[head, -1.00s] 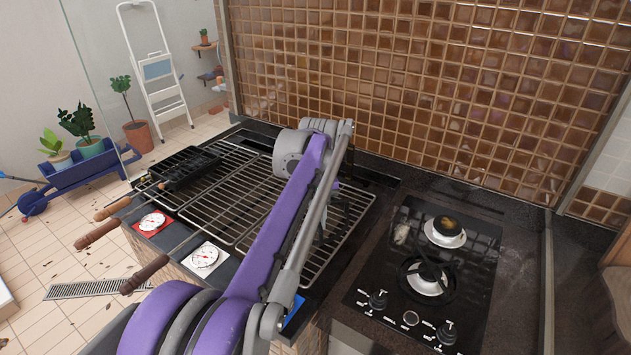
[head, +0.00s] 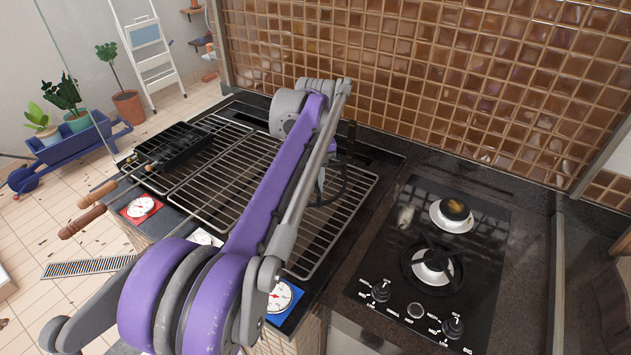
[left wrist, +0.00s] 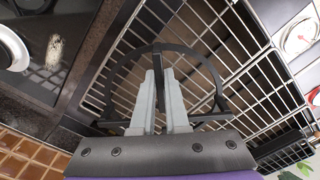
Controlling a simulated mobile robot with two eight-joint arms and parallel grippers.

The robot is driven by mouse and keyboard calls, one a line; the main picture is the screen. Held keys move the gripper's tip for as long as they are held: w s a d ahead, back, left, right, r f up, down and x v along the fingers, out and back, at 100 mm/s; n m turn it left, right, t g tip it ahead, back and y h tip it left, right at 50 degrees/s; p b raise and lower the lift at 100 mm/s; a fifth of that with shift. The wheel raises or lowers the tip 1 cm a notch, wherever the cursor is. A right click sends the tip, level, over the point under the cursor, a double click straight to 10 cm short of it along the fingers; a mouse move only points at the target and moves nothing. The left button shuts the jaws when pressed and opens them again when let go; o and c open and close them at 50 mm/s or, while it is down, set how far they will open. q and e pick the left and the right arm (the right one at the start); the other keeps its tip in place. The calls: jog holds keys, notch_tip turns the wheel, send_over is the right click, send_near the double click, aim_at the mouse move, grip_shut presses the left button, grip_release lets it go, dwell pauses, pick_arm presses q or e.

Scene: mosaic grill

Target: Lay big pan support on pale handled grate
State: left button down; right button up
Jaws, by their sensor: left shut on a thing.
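My left gripper (head: 320,186) is shut on the big pan support (left wrist: 207,72), a black ring with inward bars. In the left wrist view the grey fingertips (left wrist: 160,72) pinch one of its bars. In the head view the pan support (head: 342,193) is partly hidden by my arm. It is over the right-hand part of the wire grates (head: 335,235); I cannot tell whether it touches them. My right gripper is not in view.
A black ridged pan (head: 178,145) sits on the left grate. A darker handle (head: 82,222) sticks out below the pale one. A black hob (head: 430,265) with two burners is at the right. The tiled wall (head: 420,80) stands behind.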

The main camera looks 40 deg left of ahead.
pick_arm(q)
jog(key=shift+f+b, duration=1.95)
jog(key=shift+f, duration=1.95)
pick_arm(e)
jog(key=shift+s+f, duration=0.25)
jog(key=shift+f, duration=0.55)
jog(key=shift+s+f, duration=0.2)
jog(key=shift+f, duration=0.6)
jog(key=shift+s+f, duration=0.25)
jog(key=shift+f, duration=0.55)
pick_arm(q)
jog(key=c, duration=0.8)
grip_release()
jog(key=shift+c, duration=0.2)
jog(key=shift+r, duration=0.1)
jog(key=shift+r+p, duration=1.5)
jog(key=shift+r, duration=0.75)
jog(key=shift+r+p, duration=1.25)
jog(key=shift+r, duration=0.95)
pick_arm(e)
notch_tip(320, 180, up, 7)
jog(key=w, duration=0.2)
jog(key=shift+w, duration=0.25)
